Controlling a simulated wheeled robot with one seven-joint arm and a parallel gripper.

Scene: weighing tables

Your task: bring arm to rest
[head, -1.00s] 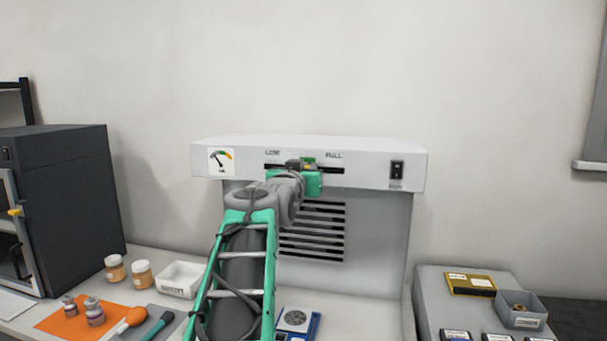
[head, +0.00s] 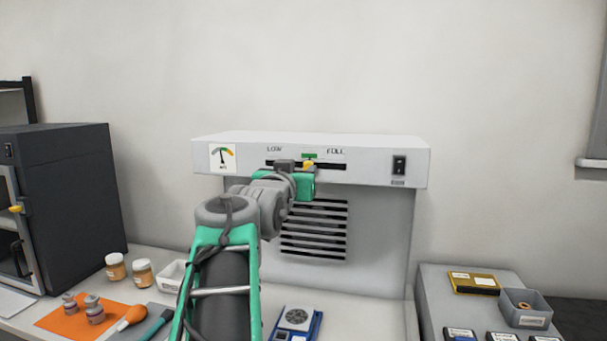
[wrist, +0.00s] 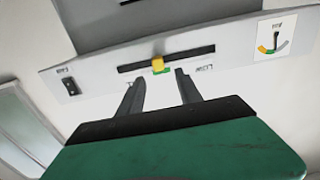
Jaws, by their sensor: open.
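My gripper (wrist: 158,88) is open and empty in the wrist view, with its two fingers pointing at the front panel of the white hood. The yellow slider knob (wrist: 158,64) sits in the black slot just beyond the fingertips, beside the green mark, and appears clear of them. In the head view my green and grey arm reaches forward to the hood (head: 380,150). The yellow knob (head: 309,165) shows just past my gripper, under the green mark between LOW and FULL. The gauge (head: 222,157) has its needle pointing about straight up. In the head view the fingertips are mostly hidden.
A black oven-like cabinet (head: 70,200) stands at left. Jars (head: 115,267), a white tray (head: 170,277) and an orange mat (head: 60,318) lie on the left bench. A blue scale (head: 297,320) is below the hood. A grey bin (head: 526,309) stands at right.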

